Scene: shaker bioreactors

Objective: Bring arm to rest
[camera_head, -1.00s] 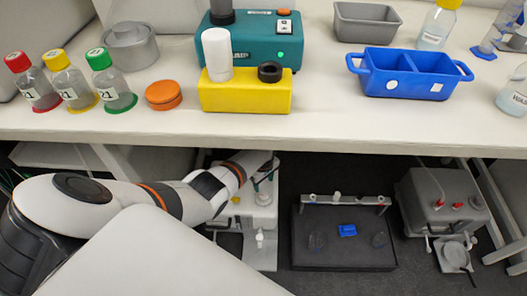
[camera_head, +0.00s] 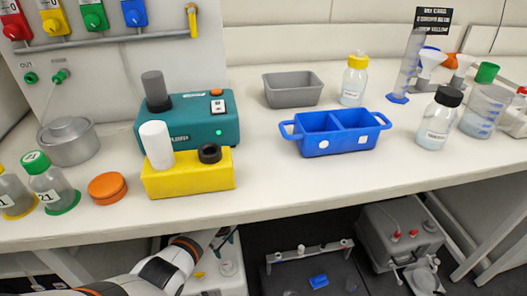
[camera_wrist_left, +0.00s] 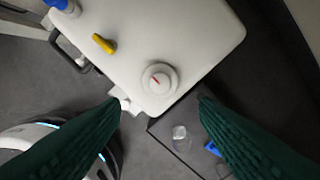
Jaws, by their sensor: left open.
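My left arm (camera_head: 165,265) comes in from the bottom left of the head view, below the front edge of the bench. Its gripper (camera_head: 222,241) is partly hidden by the bench edge and is near the white unit (camera_head: 228,270) under the bench. In the left wrist view, the two dark green fingers of the left gripper (camera_wrist_left: 160,104) are spread apart with nothing between them. Beyond them lies the white unit's top, with a round white knob (camera_wrist_left: 159,79) and a yellow lever (camera_wrist_left: 103,43). My right gripper is not in view.
The bench (camera_head: 290,190) overhangs the arm. On it stand a yellow block (camera_head: 190,180), a teal device (camera_head: 200,125), a blue two-part tray (camera_head: 333,140) and bottles. Below are a black platform (camera_head: 320,280) and a grey box (camera_head: 385,235).

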